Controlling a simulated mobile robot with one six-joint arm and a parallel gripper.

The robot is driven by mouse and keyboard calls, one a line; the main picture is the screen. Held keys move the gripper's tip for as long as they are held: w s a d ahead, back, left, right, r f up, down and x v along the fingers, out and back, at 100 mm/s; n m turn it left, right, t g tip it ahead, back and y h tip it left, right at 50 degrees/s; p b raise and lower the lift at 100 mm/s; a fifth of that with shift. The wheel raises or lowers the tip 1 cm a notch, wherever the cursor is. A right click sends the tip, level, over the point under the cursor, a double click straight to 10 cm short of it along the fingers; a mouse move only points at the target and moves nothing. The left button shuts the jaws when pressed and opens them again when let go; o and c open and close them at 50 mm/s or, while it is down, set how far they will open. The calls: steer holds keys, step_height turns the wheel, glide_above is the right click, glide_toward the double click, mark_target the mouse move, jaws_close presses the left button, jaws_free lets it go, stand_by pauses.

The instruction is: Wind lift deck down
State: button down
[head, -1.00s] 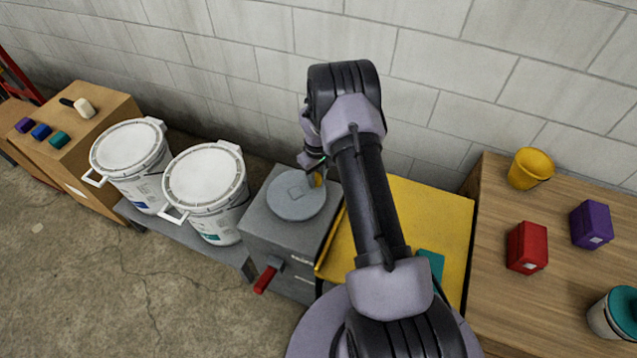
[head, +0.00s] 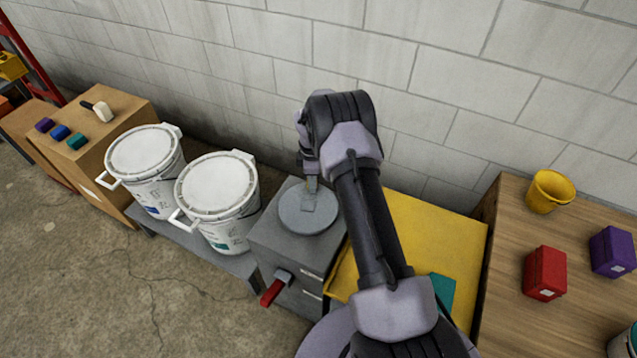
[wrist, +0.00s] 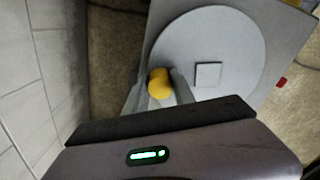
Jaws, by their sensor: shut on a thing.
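A grey round crank wheel (head: 297,216) lies flat on top of a grey box (head: 276,240). A yellow knob (wrist: 159,84) stands near the wheel's rim. My gripper (wrist: 160,92) is shut on this knob, its fingers on either side. In the head view, my gripper (head: 311,182) is at the wheel's far edge, on the wall side. The yellow lift deck (head: 440,232) is right of the box, partly hidden by my arm. A teal block (head: 443,291) lies on the deck.
A red-handled lever (head: 272,291) sticks out from the box's front. Two white buckets (head: 145,150) (head: 218,187) stand on a low grey bench to the left. A wooden table (head: 505,270) at right holds a yellow bucket (head: 549,192), red box (head: 545,273) and purple box (head: 613,252).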

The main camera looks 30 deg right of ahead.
mark_target(287, 198)
steer(key=a+n, duration=0.1)
steer(key=w+a+n, duration=0.1)
steer(key=n, duration=0.1)
steer(key=shift+a+n, duration=0.15)
steer(key=shift+n, duration=0.15)
steer(key=a+n, duration=0.2)
steer(key=n, duration=0.1)
steer(key=shift+w+a+n+p, duration=0.15)
steer(key=shift+w+n+p, duration=0.05)
steer(key=shift+n+p, duration=0.1)
steer(key=a+n, duration=0.2)
steer(key=n, duration=0.1)
steer(key=n+p, duration=0.1)
steer(key=shift+s+a, duration=0.3)
steer(key=shift+a, duration=0.1)
steer(key=shift+s+a+n+p, duration=0.25)
steer(key=shift+a+n, duration=0.15)
steer(key=shift+n, duration=0.4)
steer(key=shift+s+a+n+p, duration=0.15)
steer(key=shift+a+n, duration=0.25)
steer(key=shift+n, duration=0.4)
steer(key=shift+s, duration=0.1)
steer(key=c, duration=1.1)
jaws_free()
steer(key=shift+a, duration=0.1)
steer(key=shift+o, duration=0.2)
step_height(287, 198, up, 17)
steer(key=p, duration=0.5)
steer(key=shift+r, duration=0.2)
